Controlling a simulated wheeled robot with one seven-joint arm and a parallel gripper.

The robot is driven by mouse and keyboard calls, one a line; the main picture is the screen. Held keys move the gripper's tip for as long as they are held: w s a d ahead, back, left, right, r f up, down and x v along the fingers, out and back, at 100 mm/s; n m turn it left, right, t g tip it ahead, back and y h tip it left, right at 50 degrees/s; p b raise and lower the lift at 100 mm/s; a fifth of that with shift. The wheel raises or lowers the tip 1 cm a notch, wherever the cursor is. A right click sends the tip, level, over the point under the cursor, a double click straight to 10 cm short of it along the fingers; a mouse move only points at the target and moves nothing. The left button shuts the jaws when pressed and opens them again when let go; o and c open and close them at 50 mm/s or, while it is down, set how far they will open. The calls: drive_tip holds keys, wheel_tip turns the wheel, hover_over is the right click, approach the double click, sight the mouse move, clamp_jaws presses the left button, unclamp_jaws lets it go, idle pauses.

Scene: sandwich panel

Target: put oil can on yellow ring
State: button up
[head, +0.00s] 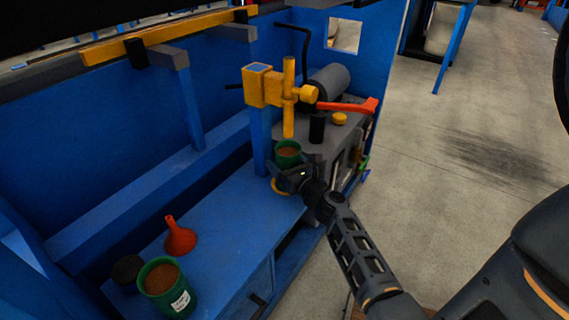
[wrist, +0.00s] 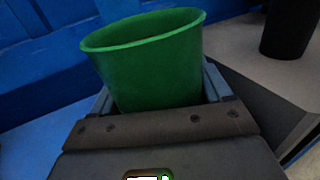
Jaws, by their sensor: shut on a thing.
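A green oil can (head: 287,151) with an open top and brown contents is in my gripper (head: 287,172). In the wrist view the oil can (wrist: 150,65) sits between the two fingers, a little tilted in the picture. The yellow ring (head: 279,189) lies on the blue bench and shows just below my gripper; the gripper hides most of it. The oil can appears over or just behind the ring. I cannot tell how high its bottom is, because my gripper hides it. A second green can (head: 172,297) with a white label stands at the front left.
An orange-red funnel (head: 180,238) and a dark round thing (head: 127,270) are on the bench (head: 225,225) near the second can. A yellow post fixture (head: 288,95) rises close behind the held can. A black cylinder (head: 317,127) and a red-handled lever (head: 345,106) are to its right.

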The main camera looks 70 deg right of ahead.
drive_tip(key=o, duration=1.3)
drive_tip(key=shift+f, duration=0.15)
drive_tip(key=shift+o, duration=0.2)
drive_tip(key=shift+s+a+r, duration=0.1)
drive_tip(key=shift+s+r, duration=0.05)
drive_tip(key=shift+r, duration=0.05)
drive_tip(key=p+v, duration=0.1)
drive_tip(key=v, duration=1)
drive_tip(key=shift+s+a, duration=0.2)
drive_tip(key=shift+s, duration=0.1)
